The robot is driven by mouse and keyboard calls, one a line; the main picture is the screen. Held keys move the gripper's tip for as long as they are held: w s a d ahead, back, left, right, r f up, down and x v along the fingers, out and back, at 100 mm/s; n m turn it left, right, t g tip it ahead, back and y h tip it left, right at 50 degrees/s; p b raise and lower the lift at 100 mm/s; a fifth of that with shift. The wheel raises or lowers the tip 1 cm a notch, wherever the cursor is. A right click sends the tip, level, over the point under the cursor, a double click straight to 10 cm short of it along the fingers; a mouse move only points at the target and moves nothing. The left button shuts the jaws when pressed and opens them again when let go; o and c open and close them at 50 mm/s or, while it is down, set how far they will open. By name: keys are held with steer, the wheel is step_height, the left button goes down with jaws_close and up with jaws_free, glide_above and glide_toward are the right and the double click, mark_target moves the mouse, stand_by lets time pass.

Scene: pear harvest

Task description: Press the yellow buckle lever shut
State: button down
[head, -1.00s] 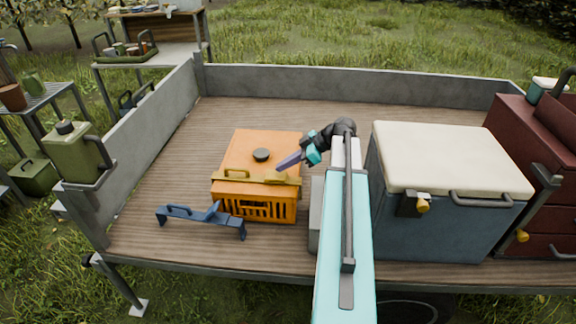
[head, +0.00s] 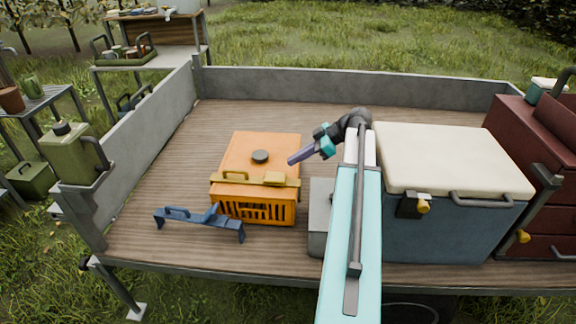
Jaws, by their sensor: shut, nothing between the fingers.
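An orange crate (head: 262,152) with a slotted front and a dark round cap on its lid stands on the wooden truck bed. A yellow strap bar (head: 240,188) runs across its front top edge. The yellow buckle lever (head: 275,178) appears as a raised block on the right half of this bar. I cannot tell whether it lies fully flat. My gripper (head: 291,161), with purple fingers and a teal body, is shut and empty. In the picture its tips are just above and right of the lever, near the crate's right edge, apparently apart from it.
A blue bracket (head: 200,219) lies left of the crate. A grey box (head: 320,228) and a blue cooler (head: 430,225) with a cream lid stand right, beside a red chest (head: 545,190). Low grey walls edge the bed. The bed behind the crate is clear.

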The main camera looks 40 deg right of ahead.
steer(key=v, duration=0.6)
steer(key=shift+b, duration=0.4)
steer(key=shift+r, duration=0.2)
